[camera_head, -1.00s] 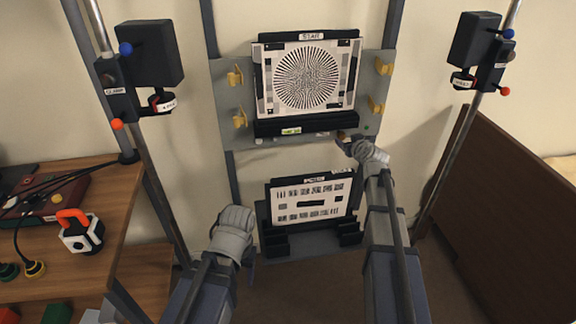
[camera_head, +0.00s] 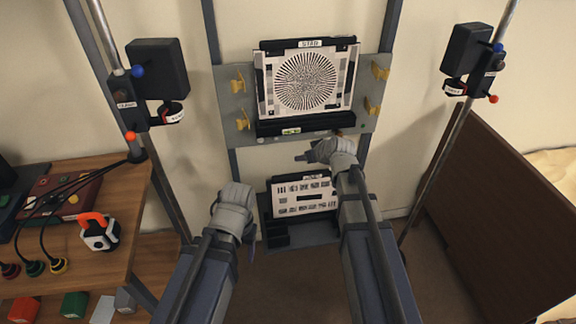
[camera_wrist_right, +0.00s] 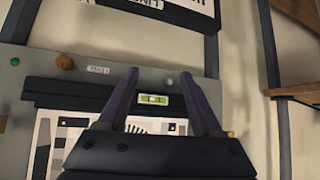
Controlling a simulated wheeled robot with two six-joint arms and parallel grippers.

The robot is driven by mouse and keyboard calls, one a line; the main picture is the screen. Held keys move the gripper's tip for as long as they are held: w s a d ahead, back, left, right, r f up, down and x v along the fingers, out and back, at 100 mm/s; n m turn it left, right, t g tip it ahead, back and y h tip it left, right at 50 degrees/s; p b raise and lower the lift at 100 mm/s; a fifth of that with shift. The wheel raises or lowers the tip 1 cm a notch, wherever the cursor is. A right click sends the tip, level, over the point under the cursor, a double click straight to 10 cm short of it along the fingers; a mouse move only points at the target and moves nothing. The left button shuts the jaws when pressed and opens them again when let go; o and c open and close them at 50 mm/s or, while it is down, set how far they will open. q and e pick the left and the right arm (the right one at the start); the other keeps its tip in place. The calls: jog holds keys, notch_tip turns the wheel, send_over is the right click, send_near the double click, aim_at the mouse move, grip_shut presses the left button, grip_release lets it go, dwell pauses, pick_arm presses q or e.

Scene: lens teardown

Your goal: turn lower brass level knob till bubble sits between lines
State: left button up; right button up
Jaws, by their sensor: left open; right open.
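The brass level knob (camera_wrist_right: 64,62) sits on the lower edge of the grey plate, left in the right wrist view. The green-yellow level vial (camera_wrist_right: 153,99) shows between my right fingers. A pale bubble appears near its middle, but it is too small to place exactly against the lines. In the head view the vial (camera_head: 291,131) is under the star chart.
The star chart (camera_head: 305,82) hangs on the plate between yellow clamps. A second chart (camera_head: 305,198) stands below on a shelf. Black lamp boxes (camera_head: 158,70) flank it on poles. A wooden bench (camera_head: 110,235) is left and a brown panel (camera_head: 490,215) right.

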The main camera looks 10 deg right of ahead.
pick_arm(q)
notch_tip(320, 180, up, 7)
jog(key=p, duration=0.6)
pick_arm(e)
jog(key=s+a+r+g, duration=0.2)
jog(key=s+a+g, duration=0.2)
jog(key=s+a, duration=0.4)
jog(key=shift+s+r+n, duration=0.35)
jog(key=shift+s+n, duration=0.05)
jog(key=shift+s, duration=0.35)
